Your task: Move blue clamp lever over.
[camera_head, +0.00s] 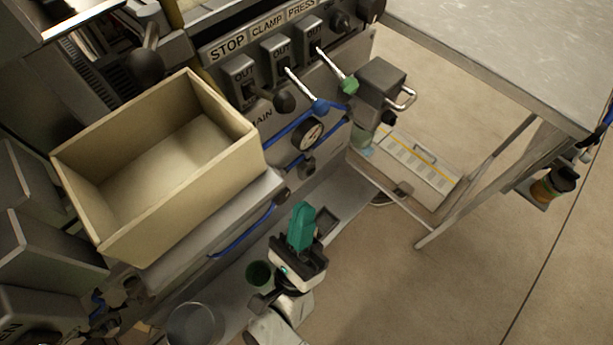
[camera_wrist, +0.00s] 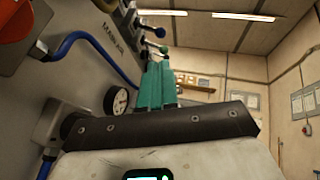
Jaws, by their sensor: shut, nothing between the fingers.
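The blue clamp lever (camera_head: 320,105) has a pale shaft and a blue knob. It sticks out from the panel below the CLAMP label, between a black-knobbed lever and a green-knobbed one. My gripper (camera_head: 302,208) has teal fingers. It is shut and empty, below the levers and apart from them, in front of the machine. In the wrist view the fingers (camera_wrist: 157,68) stand together, pointing up toward the levers.
A black-knobbed lever (camera_head: 284,101) is left of the blue one and a green-knobbed lever (camera_head: 349,85) right of it. A gauge (camera_head: 309,133) and blue hoses sit below. A cream bin (camera_head: 160,165) stands at the left. A metal table (camera_head: 500,50) is at the right, with open floor before it.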

